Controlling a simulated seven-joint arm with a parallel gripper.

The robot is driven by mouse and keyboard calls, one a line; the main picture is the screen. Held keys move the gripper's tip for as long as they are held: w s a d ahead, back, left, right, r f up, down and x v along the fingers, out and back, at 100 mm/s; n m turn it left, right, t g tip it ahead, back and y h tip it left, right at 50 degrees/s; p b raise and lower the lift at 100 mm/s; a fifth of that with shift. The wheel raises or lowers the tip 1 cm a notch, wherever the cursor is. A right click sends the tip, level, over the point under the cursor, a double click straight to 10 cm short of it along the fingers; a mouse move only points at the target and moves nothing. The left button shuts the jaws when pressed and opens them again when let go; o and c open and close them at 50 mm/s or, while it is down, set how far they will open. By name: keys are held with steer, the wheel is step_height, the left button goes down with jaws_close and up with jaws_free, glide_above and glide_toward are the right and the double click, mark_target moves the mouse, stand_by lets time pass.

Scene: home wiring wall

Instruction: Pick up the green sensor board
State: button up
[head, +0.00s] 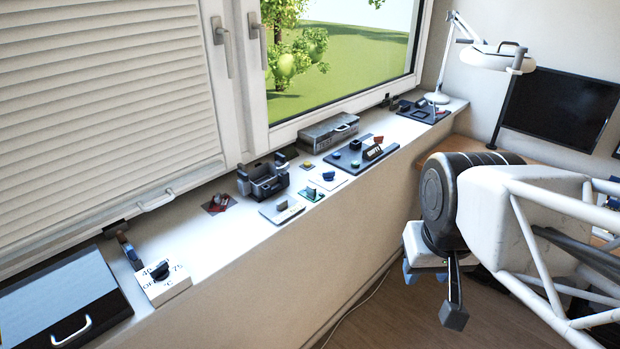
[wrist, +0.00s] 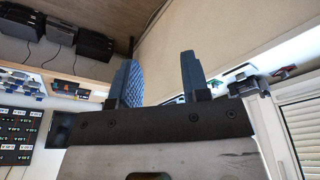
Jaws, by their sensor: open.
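The green sensor board (head: 311,195) lies flat on the white window sill in the head view, among other small parts near the front edge. It is small and carries a little part on top. My gripper (head: 432,293) hangs in front of the sill at the right, lower than the board and well apart from it. In the wrist view my gripper (wrist: 160,78) has its two fingers spread with nothing between them. A small green patch shows beyond the right finger there, but I cannot tell whether it is this board.
Close by on the sill (head: 222,243) are a plate with a knob (head: 282,208), a grey holder (head: 263,178), a dark panel (head: 361,153) and a metal box (head: 329,131). A white dial box (head: 163,283) stands left. A lamp (head: 497,55) stands at the far end.

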steer(key=w+a+r+n, duration=0.2)
steer(key=w+a, duration=0.1)
steer(key=w, duration=0.9)
steer(key=n+g, duration=0.3)
steer(key=n, duration=0.4)
glide_above(309, 185)
steer(key=f, duration=0.9)
steer(key=shift+s+d+f, duration=0.2)
steer(key=shift+d+f, duration=0.1)
steer(key=shift+f, duration=0.1)
steer(key=shift+w+a+f, duration=0.25)
steer(key=shift+w, duration=0.1)
steer(key=shift+f, duration=1.3)
